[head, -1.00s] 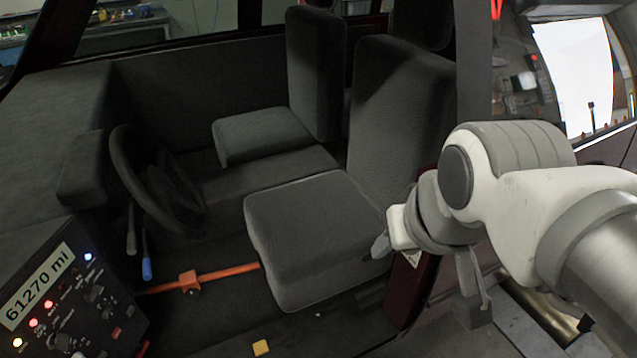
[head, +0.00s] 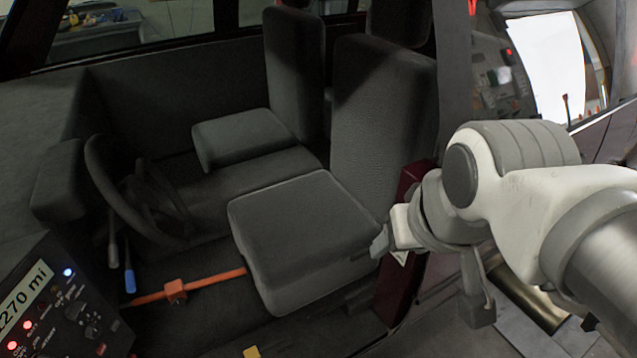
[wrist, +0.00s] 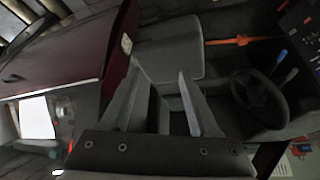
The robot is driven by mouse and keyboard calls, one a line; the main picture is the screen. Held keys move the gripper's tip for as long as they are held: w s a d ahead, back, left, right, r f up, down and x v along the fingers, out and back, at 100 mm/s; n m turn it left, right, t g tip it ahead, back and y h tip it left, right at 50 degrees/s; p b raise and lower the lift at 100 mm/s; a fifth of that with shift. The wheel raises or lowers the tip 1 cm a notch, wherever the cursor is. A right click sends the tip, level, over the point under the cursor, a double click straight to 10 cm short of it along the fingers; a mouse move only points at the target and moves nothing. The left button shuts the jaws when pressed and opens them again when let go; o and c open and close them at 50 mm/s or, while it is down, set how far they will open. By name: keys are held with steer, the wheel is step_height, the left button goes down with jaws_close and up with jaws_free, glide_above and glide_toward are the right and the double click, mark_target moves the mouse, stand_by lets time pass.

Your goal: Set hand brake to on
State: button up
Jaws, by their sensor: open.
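No part is marked as the hand brake. Two levers stand on the cabin floor by the steering wheel (head: 120,200): one with a blue grip (head: 129,272) and one grey (head: 113,246). The blue lever also shows in the wrist view (wrist: 280,58), with the grey one (wrist: 291,75) beside it. My gripper (wrist: 161,72) is open and empty, its two fingers apart. The levers' bases are hard to make out.
The near seat (head: 300,225) lies between my gripper and the levers. An orange bar (head: 215,281) with an orange block (head: 175,291) crosses the floor. A control panel (head: 70,315) stands at lower left. The dark red door pillar (head: 405,275) is close to my arm.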

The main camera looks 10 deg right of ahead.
steer(key=w+f+n+b, duration=0.2)
steer(key=w, duration=0.1)
steer(key=w+f+n+g+h+b, duration=0.1)
steer(key=w+f+n+b, duration=0.1)
steer(key=w+f, duration=0.1)
steer(key=w+f+n+g+b, duration=0.1)
steer(key=w+f+n+b, duration=0.1)
steer(key=w+f+n, duration=0.1)
steer(key=shift+w+d+f, duration=0.15)
steer(key=shift+w+f, duration=0.1)
steer(key=shift+w, duration=0.6)
steer(key=n+g+y+b, duration=0.1)
steer(key=n+g+b, duration=0.3)
steer(key=n+b, duration=1)
glide_above(327, 305)
steer(key=p, duration=0.2)
step_height(327, 305, down, 40)
steer(key=n, duration=0.2)
step_height(327, 305, down, 17)
steer(key=b, duration=0.5)
steer(key=shift+s+r+b, duration=0.1)
steer(key=shift+r+b, duration=0.05)
steer(key=shift+b, duration=0.15)
jaws_close()
